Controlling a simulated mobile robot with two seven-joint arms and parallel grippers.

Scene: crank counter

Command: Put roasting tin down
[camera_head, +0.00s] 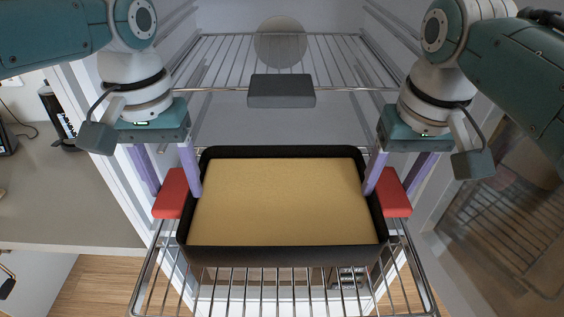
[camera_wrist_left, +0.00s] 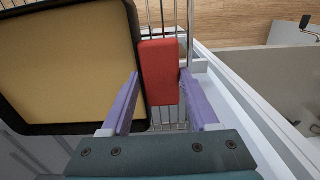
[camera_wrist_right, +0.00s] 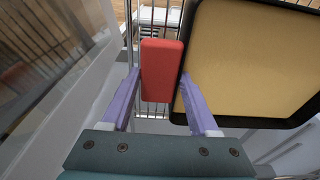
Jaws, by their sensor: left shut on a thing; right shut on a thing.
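The roasting tin (camera_head: 284,252) is black with a flat tan filling and a red handle at each side. It is over a pulled-out wire rack in the head view; whether it touches the rack I cannot tell. My left gripper (camera_head: 172,190) is shut on the left red handle (camera_head: 171,194), which also shows in the left wrist view (camera_wrist_left: 159,72). My right gripper (camera_head: 391,190) is shut on the right red handle (camera_head: 394,193), which also shows in the right wrist view (camera_wrist_right: 161,70). The tin looks about level.
The wire rack (camera_head: 262,295) sticks out below the tin. A higher wire rack (camera_head: 215,50) at the back bears a dark grey block (camera_head: 281,91). A pale round disc (camera_head: 280,42) shows behind it. A grey counter (camera_head: 60,200) is at left; a glass door (camera_head: 500,230) stands open at right.

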